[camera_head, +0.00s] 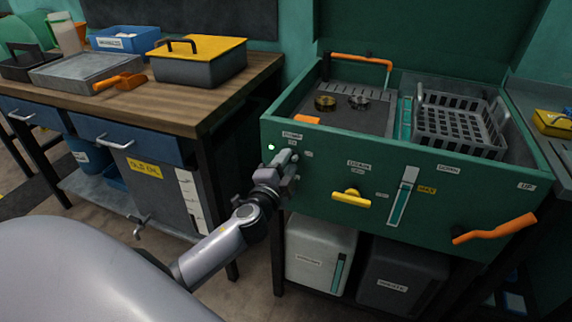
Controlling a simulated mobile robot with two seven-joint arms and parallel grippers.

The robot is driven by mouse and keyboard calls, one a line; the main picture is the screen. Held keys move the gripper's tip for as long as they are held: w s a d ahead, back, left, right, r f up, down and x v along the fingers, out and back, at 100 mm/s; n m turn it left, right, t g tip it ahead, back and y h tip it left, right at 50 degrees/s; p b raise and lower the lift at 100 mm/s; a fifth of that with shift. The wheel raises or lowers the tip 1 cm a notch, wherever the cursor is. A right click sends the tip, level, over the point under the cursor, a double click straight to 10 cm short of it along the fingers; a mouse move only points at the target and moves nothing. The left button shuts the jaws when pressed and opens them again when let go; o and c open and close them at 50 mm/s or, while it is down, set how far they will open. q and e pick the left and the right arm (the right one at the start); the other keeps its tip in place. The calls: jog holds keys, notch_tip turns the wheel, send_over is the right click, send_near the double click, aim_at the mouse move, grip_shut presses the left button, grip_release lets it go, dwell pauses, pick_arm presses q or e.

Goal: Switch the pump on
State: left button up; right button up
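The green washer-like cabinet (330,160) stands right of centre, with a front panel of labels and controls. At the panel's left end a small green light (271,147) glows, beside a small label (292,135) too small to read for certain. My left gripper (288,158) is at the panel just right of and below this light. It covers this part of the panel, and I cannot make out a pump switch behind it. Its fingers are too small to tell open from shut, or whether they touch the panel. My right gripper is not in view.
The panel also has a yellow handle (351,198), a level gauge (403,198) and an orange lever (494,229) at right. A basket (458,125) and metal parts (325,102) sit in the open top. A wooden workbench (150,106) stands at left.

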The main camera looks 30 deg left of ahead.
pick_arm(q)
jog(key=v, duration=0.7)
jog(key=shift+s, duration=0.15)
dwell(0.5)
